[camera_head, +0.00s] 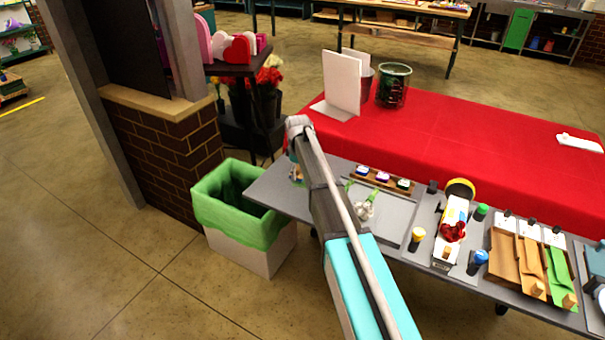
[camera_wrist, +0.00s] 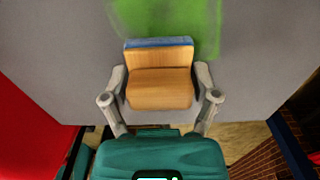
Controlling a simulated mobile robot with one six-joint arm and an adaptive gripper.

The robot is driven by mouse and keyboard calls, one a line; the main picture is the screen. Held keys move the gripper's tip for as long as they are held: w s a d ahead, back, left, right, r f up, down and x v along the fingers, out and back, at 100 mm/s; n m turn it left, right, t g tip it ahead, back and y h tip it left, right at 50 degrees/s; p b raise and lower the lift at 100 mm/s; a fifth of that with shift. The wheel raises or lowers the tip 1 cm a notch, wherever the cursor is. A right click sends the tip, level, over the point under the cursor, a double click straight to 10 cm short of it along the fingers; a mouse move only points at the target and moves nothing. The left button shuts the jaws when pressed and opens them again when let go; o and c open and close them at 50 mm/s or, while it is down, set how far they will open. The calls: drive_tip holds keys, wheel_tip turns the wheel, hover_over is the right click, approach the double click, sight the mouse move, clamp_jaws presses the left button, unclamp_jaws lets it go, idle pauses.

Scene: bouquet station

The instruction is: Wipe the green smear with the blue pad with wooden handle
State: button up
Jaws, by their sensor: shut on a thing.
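My gripper (camera_wrist: 160,95) is shut on the wooden handle (camera_wrist: 160,88) of the pad, with one finger on each side. The blue pad (camera_wrist: 158,42) shows as a thin strip beyond the handle. The green smear (camera_wrist: 165,14) lies on the grey tabletop, at the top of the wrist view. The pad's far edge overlaps the smear's near part in the picture; I cannot tell whether it touches the surface. In the head view my arm hides most of the gripper and the smear.
The grey table (camera_head: 268,190) has its left end by a bin with a green liner (camera_head: 240,205). A rack of small pots (camera_head: 381,179) and white flowers (camera_head: 364,208) lie right of my arm. A red-covered table (camera_head: 470,135) stands behind. Tools and paper crowd the right side.

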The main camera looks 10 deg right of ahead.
drive_tip(key=shift+w+a, duration=0.35)
drive_tip(key=shift+a, duration=0.15)
drive_tip(key=shift+s, duration=0.1)
drive_tip(key=shift+s+a, duration=0.4)
drive_tip(key=shift+s, duration=0.15)
drive_tip(key=shift+s, duration=0.1)
drive_tip(key=shift+s+d, duration=0.5)
drive_tip(key=shift+d, duration=0.25)
drive_tip(key=shift+s+d, duration=0.5)
drive_tip(key=shift+d, duration=0.25)
drive_tip(key=shift+s+d, duration=0.1)
drive_tip(key=shift+s+d+f, duration=0.1)
drive_tip(key=shift+s+d, duration=1)
drive_tip(key=shift+d, duration=0.3)
drive_tip(key=shift+d, duration=0.1)
